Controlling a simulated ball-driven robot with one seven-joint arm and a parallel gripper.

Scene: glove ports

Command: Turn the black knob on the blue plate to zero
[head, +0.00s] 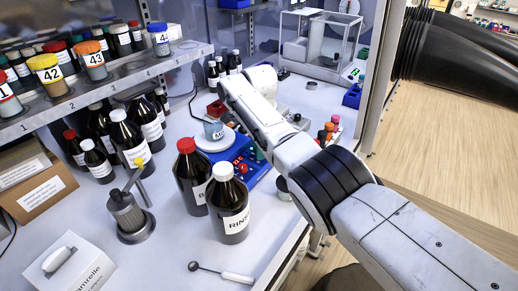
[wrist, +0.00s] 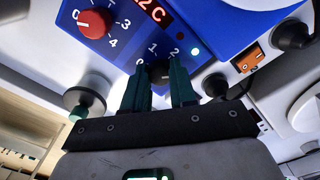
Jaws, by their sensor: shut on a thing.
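The blue plate (wrist: 215,28) fills the upper middle of the wrist view, and part of it shows in the head view (head: 258,171). The black knob (wrist: 160,70) sits on its lower part, with white numbers such as 1 and 2 above it. My gripper (wrist: 160,82) has its two dark green fingers on either side of this knob, shut on it. The fingers hide much of the knob, and I cannot make out its pointer. In the head view my arm hides most of the gripper and the black knob.
A red knob (wrist: 95,23) with its own scale and a red-lit display (wrist: 152,10) are on the same plate. Two brown bottles, one red-capped (head: 190,180) and one white-capped (head: 228,208), stand just in front of the plate. A shelf (head: 110,90) of jars runs along the left.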

